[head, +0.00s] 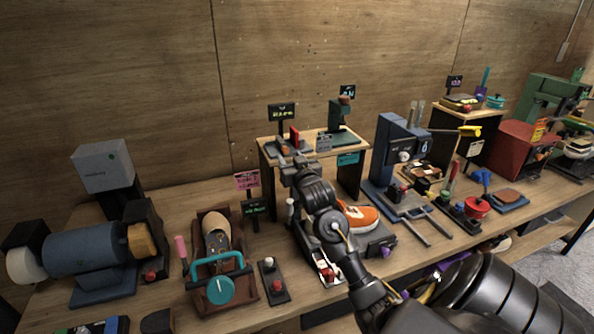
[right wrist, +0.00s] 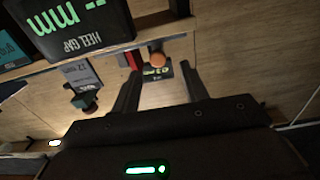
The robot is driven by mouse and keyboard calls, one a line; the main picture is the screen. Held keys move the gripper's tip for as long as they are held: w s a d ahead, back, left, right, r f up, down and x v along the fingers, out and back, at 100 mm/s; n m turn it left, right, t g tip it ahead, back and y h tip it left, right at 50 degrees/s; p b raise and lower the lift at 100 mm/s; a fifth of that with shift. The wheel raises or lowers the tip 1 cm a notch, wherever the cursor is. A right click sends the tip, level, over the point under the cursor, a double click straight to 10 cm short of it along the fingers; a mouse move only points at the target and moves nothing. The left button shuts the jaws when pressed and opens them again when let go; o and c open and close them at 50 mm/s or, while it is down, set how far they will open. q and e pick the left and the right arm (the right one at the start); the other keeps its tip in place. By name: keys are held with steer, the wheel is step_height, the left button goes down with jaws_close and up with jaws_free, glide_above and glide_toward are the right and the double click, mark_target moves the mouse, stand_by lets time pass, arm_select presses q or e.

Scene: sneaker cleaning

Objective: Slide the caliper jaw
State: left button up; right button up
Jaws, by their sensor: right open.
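What looks like the caliper is a low dark device with a red upright plate (head: 294,137) and an orange knob (head: 284,149), on the left of a small raised wooden shelf (head: 320,138). My right gripper (head: 294,168) is at that shelf's front left, just below the device. In the right wrist view, its two dark fingers are apart with nothing held. The orange knob (right wrist: 156,59) appears between the fingertips, with the red plate (right wrist: 132,60) beside the left finger. I cannot tell whether they touch. My left gripper is not in view.
A dark display reading "HEEL GAP" (right wrist: 80,25) is close by in the wrist view. A green device (head: 343,120) stands at the shelf's right. A blue press (head: 395,150) stands right of the shelf.

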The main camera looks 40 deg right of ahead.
steer(key=b+v, duration=0.1)
steer(key=v, duration=0.6)
stand_by(0.4)
